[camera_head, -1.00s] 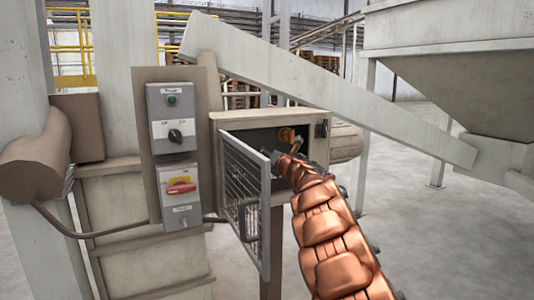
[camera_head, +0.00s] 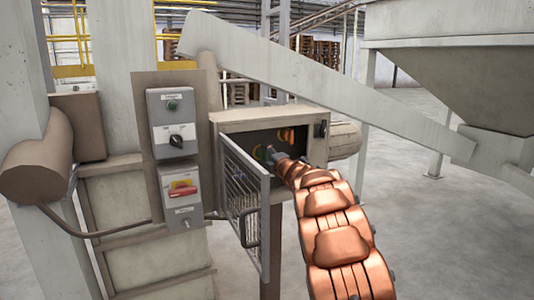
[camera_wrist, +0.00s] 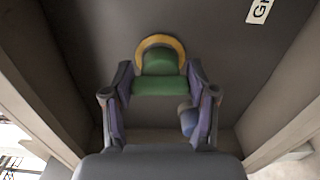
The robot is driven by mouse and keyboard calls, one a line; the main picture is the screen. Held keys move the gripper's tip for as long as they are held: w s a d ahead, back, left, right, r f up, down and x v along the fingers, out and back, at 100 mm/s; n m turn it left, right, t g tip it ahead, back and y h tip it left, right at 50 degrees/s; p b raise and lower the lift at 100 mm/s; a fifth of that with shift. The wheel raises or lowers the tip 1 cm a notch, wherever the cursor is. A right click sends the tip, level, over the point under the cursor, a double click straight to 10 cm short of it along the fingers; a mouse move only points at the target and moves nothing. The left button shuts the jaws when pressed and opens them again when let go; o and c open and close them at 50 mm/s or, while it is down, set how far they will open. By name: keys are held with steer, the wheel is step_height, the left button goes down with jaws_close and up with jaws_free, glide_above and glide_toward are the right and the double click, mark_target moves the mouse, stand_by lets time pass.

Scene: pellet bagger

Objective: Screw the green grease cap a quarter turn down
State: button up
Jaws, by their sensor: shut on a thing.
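The green grease cap (camera_wrist: 160,84) is inside the open housing box, with a yellow ring (camera_wrist: 171,46) behind its top in the wrist view. My gripper (camera_wrist: 159,88) has one finger on each side of the cap and is shut on it. In the head view my gripper (camera_head: 274,155) reaches into the box opening, and only a small bit of green (camera_head: 258,153) shows there beside it. The cap's base is hidden in the wrist view.
The mesh door (camera_head: 246,195) of the box (camera_head: 228,128) stands open to the left of my arm. The box walls are close on both sides. A control panel (camera_head: 173,120) with a red switch (camera_head: 182,191) is on the left. A label (camera_wrist: 260,10) is on the back wall.

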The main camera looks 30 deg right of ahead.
steer(key=shift+d+m, duration=0.1)
steer(key=shift+m, duration=0.4)
steer(key=o, duration=1.2)
steer(key=shift+c, duration=0.2)
steer(key=shift+s, duration=0.1)
steer(key=s+a, duration=0.1)
steer(key=s, duration=1.1)
steer(key=shift+w, duration=0.1)
